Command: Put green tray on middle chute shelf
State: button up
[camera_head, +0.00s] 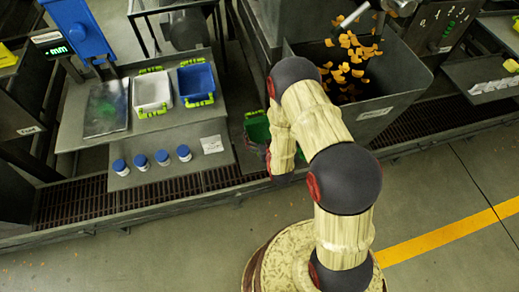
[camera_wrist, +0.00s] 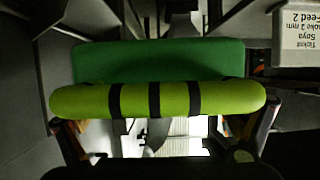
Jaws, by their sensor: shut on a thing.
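The green tray (camera_head: 257,128) shows in the head view just left of my arm, partly hidden by it. In the wrist view the tray (camera_wrist: 160,60) fills the middle, with a lime handle (camera_wrist: 180,98) that has black bands. My gripper (camera_wrist: 160,125) is shut on this handle, with a finger at each end. In the head view my gripper is hidden behind my arm. The tray is in the dark area between the left workbench and the bin of orange pieces. The middle chute shelf is not clearly visible, and I cannot tell whether the tray touches it.
The left bench (camera_head: 75,130) carries a white tray (camera_head: 152,92), a blue tray (camera_head: 197,84) and several blue-capped jars (camera_head: 162,158). A floor grate (camera_head: 75,200) runs along the machines. Open floor lies in front.

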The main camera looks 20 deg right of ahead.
jog(key=w+f+b, duration=0.3)
jog(key=f, duration=0.3)
jog(key=w+f+b, duration=0.2)
jog(key=w+f, duration=0.1)
jog(key=f, duration=0.2)
jog(key=w+f+b, duration=0.3)
jog(key=f, duration=0.3)
jog(key=shift+w+d+f+b, duration=0.1)
jog(key=shift+f+b, duration=1.2)
jog(key=shift+f, duration=1.2)
jog(key=shift+r, duration=0.1)
jog(key=o, duration=0.8)
jog(key=shift+o, duration=0.6)
